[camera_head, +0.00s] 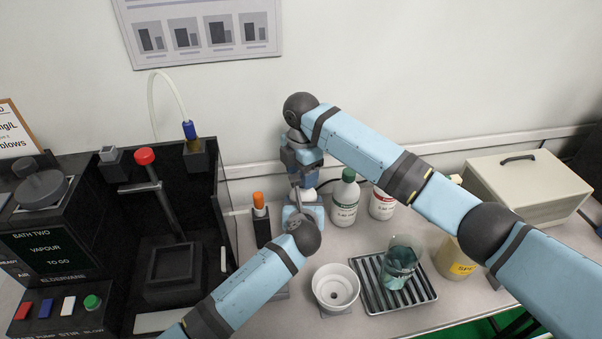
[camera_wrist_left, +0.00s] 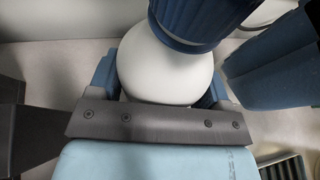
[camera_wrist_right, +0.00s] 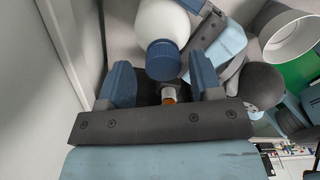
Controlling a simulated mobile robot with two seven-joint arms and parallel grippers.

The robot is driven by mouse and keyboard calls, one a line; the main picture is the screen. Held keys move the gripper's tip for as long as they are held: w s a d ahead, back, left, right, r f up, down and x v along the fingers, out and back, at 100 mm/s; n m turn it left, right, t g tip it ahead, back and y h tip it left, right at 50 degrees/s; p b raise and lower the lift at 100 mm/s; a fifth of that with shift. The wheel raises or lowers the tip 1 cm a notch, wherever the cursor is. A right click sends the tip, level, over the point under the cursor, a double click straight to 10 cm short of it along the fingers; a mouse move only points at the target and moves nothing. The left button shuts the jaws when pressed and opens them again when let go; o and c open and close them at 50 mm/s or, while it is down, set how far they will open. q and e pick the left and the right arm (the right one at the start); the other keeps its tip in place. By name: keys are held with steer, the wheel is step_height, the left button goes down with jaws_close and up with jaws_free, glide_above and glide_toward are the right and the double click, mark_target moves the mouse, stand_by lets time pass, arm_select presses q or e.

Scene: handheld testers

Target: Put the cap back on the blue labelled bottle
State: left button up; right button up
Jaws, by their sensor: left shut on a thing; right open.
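A white bottle (camera_wrist_left: 165,75) stands between the fingers of my left gripper (camera_head: 303,213), which is shut on it; only a little of its white body (camera_head: 309,194) shows in the head view. A dark blue ribbed cap (camera_wrist_left: 190,18) sits at the bottle's top; the cap (camera_wrist_right: 163,58) and bottle (camera_wrist_right: 163,22) also show in the right wrist view. I cannot tell how tightly the cap is seated. My right gripper (camera_head: 302,165) is open just above, its fingers apart from the cap. The bottle's label is hidden.
A green-capped bottle (camera_head: 345,200) and a red-labelled bottle (camera_head: 382,204) stand close on the right. An orange-topped item (camera_head: 259,205) is on the left beside the black apparatus (camera_head: 150,215). A white bowl (camera_head: 336,285) and a ribbed tray (camera_head: 420,294) with a beaker (camera_head: 400,262) lie in front.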

step_height(320, 180, up, 4)
steer(key=shift+r, duration=0.1)
steer(key=shift+c, duration=0.3)
steer(key=r+n, duration=0.1)
steer(key=n, duration=0.3)
steer(key=shift+w+d+r, duration=0.1)
steer(key=shift+r, duration=0.3)
steer(key=n, duration=0.1)
steer(key=r+n, duration=0.1)
steer(key=n, duration=0.2)
steer(key=shift+d+r+n, duration=0.1)
steer(key=shift+r+n, duration=0.15)
steer(key=shift+n, duration=0.05)
steer(key=shift+f, duration=4)
